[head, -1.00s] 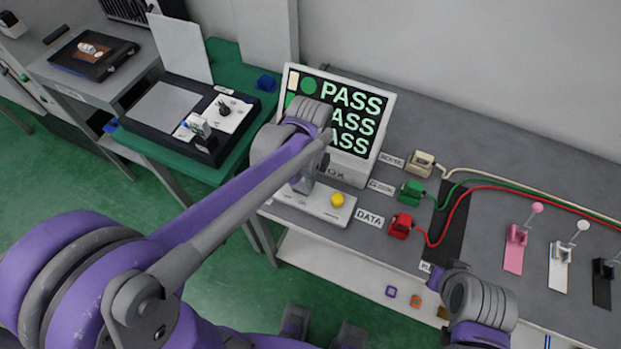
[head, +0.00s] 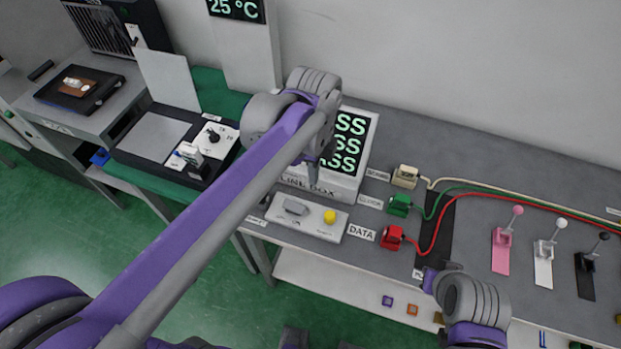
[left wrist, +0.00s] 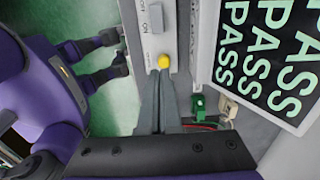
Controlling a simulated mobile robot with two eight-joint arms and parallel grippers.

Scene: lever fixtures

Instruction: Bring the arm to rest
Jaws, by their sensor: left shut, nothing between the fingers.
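My left gripper (head: 313,172) is shut and empty. In the head view it shows in front of the display box (head: 322,182), above the white switch panel (head: 313,232). My left arm stretches across the picture from the lower left. In the left wrist view the closed fingers (left wrist: 160,85) point toward the yellow button (left wrist: 164,61) and appear apart from it. The grey rocker switch (head: 296,206) sits on the same panel. My right arm shows at the lower right, but its fingers cannot be seen.
The display, partly hidden by my left arm, shows PASS lines in the left wrist view (left wrist: 262,55). Red (head: 392,237), green (head: 399,204) and cream (head: 405,176) plugs with cables stand to the right. Pink (head: 501,250), white and black levers stand farther right.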

